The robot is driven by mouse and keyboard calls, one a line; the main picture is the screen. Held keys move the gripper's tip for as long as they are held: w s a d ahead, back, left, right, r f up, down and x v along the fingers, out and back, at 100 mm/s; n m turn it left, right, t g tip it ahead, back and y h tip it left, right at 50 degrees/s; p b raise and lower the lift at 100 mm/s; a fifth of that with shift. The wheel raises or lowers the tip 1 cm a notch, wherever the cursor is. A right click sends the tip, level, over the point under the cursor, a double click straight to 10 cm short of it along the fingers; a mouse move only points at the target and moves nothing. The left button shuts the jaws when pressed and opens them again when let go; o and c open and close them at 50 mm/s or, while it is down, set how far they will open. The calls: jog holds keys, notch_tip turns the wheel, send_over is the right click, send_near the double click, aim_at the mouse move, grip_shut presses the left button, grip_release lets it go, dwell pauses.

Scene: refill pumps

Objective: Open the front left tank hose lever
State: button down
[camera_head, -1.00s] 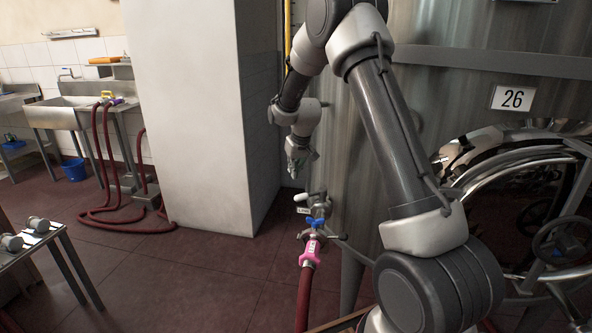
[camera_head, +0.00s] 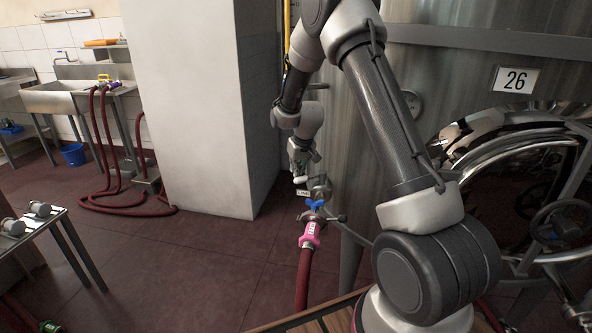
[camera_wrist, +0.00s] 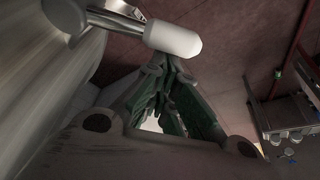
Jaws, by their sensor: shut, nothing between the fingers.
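The front of tank 26 (camera_head: 455,75) carries an outlet fitting low on its left side in the head view. A blue lever (camera_head: 314,204) sits on this fitting, above a pink hose coupling (camera_head: 310,237) and a dark red hose (camera_head: 303,280). My gripper (camera_head: 301,168) is just above and left of the blue lever, pointing down. In the wrist view my gripper (camera_wrist: 168,66) has its fingers together and empty. A white rounded handle end (camera_wrist: 172,39) on a metal stem lies close by the fingertips there. Whether they touch it I cannot tell. The blue lever does not show there.
A white pillar (camera_head: 190,110) stands left of the tank. A round tank door with a handwheel (camera_head: 560,222) is at the right. A small table (camera_head: 55,228) is at the left edge. Red floor between table and hose is clear.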

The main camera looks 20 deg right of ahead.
aim_at(303, 177)
jog(key=shift+s, duration=0.1)
jog(key=shift+s+a+n, duration=0.1)
jog(key=shift+s+n, duration=0.1)
jog(key=shift+n, duration=0.2)
jog(key=shift+s+n+y, duration=0.25)
jog(key=shift+n+y, duration=0.05)
jog(key=shift+s+a+n+y, duration=0.1)
jog(key=shift+s+n+y, duration=0.2)
jog(key=shift+s+n, duration=0.75)
jog(key=shift+s+n+g+y, duration=0.3)
jog(key=shift+s+n+y, duration=0.1)
jog(key=shift+s+n, duration=0.7)
jog(key=shift+s+d+n, duration=0.15)
jog(key=shift+d+n, duration=0.05)
jog(key=shift+n, duration=0.05)
jog(key=shift+s+d, duration=0.2)
jog(key=shift+s, duration=0.3)
jog(key=shift+s+d, duration=0.2)
jog(key=shift+s, duration=0.25)
